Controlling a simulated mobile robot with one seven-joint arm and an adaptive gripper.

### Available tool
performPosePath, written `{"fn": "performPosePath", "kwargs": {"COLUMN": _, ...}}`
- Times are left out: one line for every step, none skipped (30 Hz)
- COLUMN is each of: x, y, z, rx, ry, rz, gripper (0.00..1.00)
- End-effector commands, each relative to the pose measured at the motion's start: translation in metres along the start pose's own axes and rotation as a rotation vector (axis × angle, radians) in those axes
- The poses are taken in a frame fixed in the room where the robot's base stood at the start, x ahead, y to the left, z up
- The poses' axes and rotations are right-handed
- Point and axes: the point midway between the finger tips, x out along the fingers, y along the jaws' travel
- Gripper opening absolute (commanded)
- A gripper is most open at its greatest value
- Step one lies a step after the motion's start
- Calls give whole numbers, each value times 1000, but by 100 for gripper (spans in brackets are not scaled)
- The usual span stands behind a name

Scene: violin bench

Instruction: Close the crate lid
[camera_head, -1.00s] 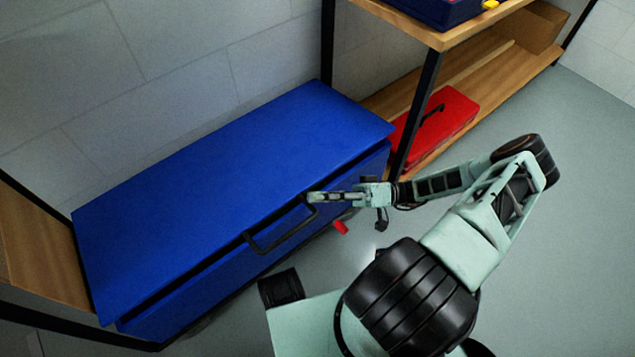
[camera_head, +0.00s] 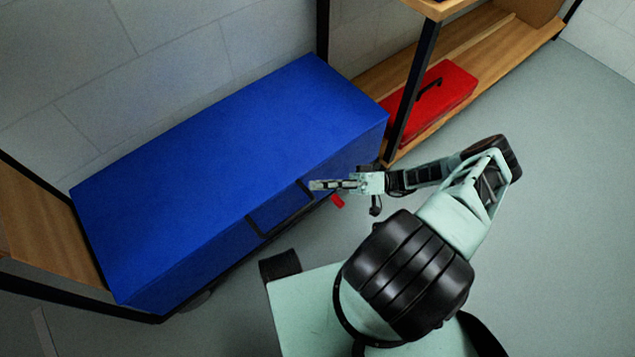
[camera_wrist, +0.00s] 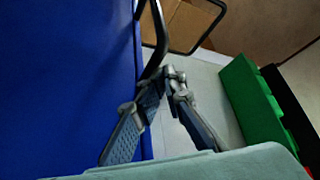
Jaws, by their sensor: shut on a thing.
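The blue crate (camera_head: 185,282) stands against the wall. Its flat blue lid (camera_head: 225,155) lies down over the top, and I see no gap along the front edge in the head view. A black bar handle (camera_head: 283,225) sticks out at the lid's front. My gripper (camera_head: 315,185) reaches in from the right at the handle's right end. In the wrist view the fingers (camera_wrist: 168,74) come together on the black handle (camera_wrist: 157,50), beside the blue surface (camera_wrist: 65,80). The exact contact is partly hidden by the fingertips.
A wooden shelf (camera_head: 455,55) with a dark post stands right of the crate, with a red toolbox (camera_head: 430,100) on its lower board. A small red piece (camera_head: 337,201) shows below my gripper. A green object (camera_wrist: 250,100) shows in the wrist view. Grey floor is open at right.

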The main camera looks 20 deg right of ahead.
Motion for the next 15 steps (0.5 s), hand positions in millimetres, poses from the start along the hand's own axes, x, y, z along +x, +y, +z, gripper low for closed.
{"fn": "performPosePath", "kwargs": {"x": 1, "y": 7, "z": 12, "rx": 14, "ry": -21, "rz": 13, "gripper": 0}}
{"fn": "performPosePath", "kwargs": {"x": 1, "y": 7, "z": 13, "rx": 14, "ry": -21, "rz": 12, "gripper": 0}}
{"fn": "performPosePath", "kwargs": {"x": 1, "y": 7, "z": 13, "rx": 15, "ry": -21, "rz": 11, "gripper": 0}}
{"fn": "performPosePath", "kwargs": {"x": 2, "y": 7, "z": 13, "rx": 15, "ry": -21, "rz": 10, "gripper": 0}}
{"fn": "performPosePath", "kwargs": {"x": 2, "y": 6, "z": 13, "rx": 16, "ry": -21, "rz": 10, "gripper": 0}}
{"fn": "performPosePath", "kwargs": {"x": 2, "y": 6, "z": 13, "rx": 16, "ry": -21, "rz": 9, "gripper": 0}}
{"fn": "performPosePath", "kwargs": {"x": 2, "y": 6, "z": 13, "rx": 17, "ry": -21, "rz": 8, "gripper": 0}}
{"fn": "performPosePath", "kwargs": {"x": 1, "y": 6, "z": 13, "rx": 17, "ry": -20, "rz": 8, "gripper": 0}}
{"fn": "performPosePath", "kwargs": {"x": -1, "y": 6, "z": 13, "rx": 17, "ry": -20, "rz": 8, "gripper": 0}}
{"fn": "performPosePath", "kwargs": {"x": -3, "y": 6, "z": 13, "rx": 16, "ry": -20, "rz": 9, "gripper": 0}}
{"fn": "performPosePath", "kwargs": {"x": -6, "y": 7, "z": 13, "rx": 16, "ry": -19, "rz": 10, "gripper": 0}}
{"fn": "performPosePath", "kwargs": {"x": -11, "y": 7, "z": 12, "rx": 16, "ry": -17, "rz": 11, "gripper": 0}}
{"fn": "performPosePath", "kwargs": {"x": -16, "y": 7, "z": 12, "rx": 15, "ry": -17, "rz": 11, "gripper": 0}}
{"fn": "performPosePath", "kwargs": {"x": -20, "y": 7, "z": 12, "rx": 15, "ry": -16, "rz": 12, "gripper": 0}}
{"fn": "performPosePath", "kwargs": {"x": -28, "y": 6, "z": 10, "rx": 12, "ry": -14, "rz": 13, "gripper": 0}}
